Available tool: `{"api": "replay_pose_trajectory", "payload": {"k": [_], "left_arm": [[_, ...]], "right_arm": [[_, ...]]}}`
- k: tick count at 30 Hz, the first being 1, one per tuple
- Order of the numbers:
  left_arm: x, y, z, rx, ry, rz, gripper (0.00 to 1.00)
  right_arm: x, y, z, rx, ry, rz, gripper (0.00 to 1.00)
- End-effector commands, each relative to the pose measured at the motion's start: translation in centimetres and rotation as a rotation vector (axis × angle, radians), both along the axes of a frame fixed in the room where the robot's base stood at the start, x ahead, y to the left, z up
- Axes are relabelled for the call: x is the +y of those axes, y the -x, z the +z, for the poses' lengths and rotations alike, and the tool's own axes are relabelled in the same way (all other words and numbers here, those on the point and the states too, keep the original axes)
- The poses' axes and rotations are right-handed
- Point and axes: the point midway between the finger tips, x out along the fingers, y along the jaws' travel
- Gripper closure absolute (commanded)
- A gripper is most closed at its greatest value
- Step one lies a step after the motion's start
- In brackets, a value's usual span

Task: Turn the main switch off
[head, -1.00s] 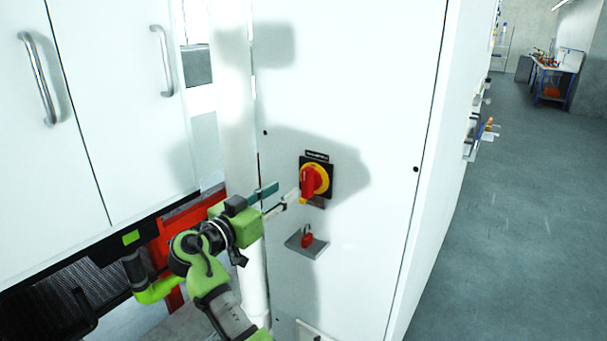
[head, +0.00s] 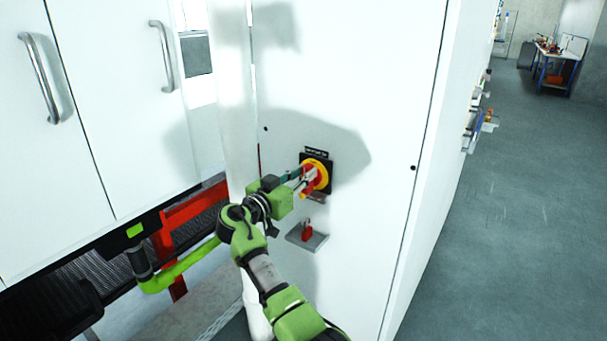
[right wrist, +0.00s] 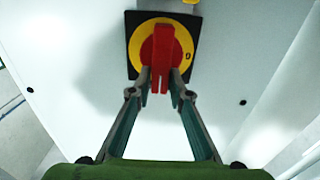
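The main switch is a red handle (right wrist: 162,62) on a round yellow dial (right wrist: 138,42) with a black square plate (right wrist: 131,18). It is on the white cabinet front; the dial also shows in the head view (head: 325,168). In the right wrist view the handle stands upright, and a mark shows at the dial's right. My right gripper (right wrist: 162,76) has one finger on each side of the handle, drawn close against it. In the head view the right gripper (head: 305,182) partly hides the handle. My left gripper is not in view.
A red padlock (head: 307,231) sits on a small grey shelf (head: 318,241) just below the switch. White doors with metal handles (head: 40,80) are at the left, above a dark mesh belt (head: 200,213). Open grey floor (head: 510,240) lies right of the cabinet.

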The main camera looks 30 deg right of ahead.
Motion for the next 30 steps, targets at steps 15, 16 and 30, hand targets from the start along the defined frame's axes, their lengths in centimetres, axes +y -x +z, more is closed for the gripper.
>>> {"api": "replay_pose_trajectory", "payload": {"k": [15,16,30], "left_arm": [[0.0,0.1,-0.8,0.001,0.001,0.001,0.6],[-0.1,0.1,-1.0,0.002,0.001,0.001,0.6],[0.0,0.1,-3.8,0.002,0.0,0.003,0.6]], "right_arm": [[0.1,-0.1,-0.2,0.053,0.023,0.0,1.0],[0.1,-0.2,-0.2,0.067,0.029,0.0,1.0],[0.5,-1.0,-0.4,0.424,0.178,-0.001,1.0]]}}
